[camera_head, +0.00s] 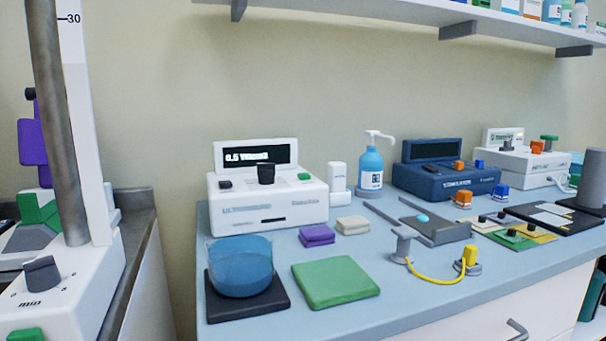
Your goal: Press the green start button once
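A white ultrasound unit (268,202) stands at the back left of the blue counter. Its display reads "0.5" with a unit too blurred to read surely. A small green button (304,177) sits on its top right, beside a black knob (266,174) and a dark button (225,185). Another green button (25,335) shows at the bottom left on a white device with a grey knob (42,274), partly cut off by the frame. No label is readable on either green button. My gripper is not in view.
A shelf (420,13) overhangs.

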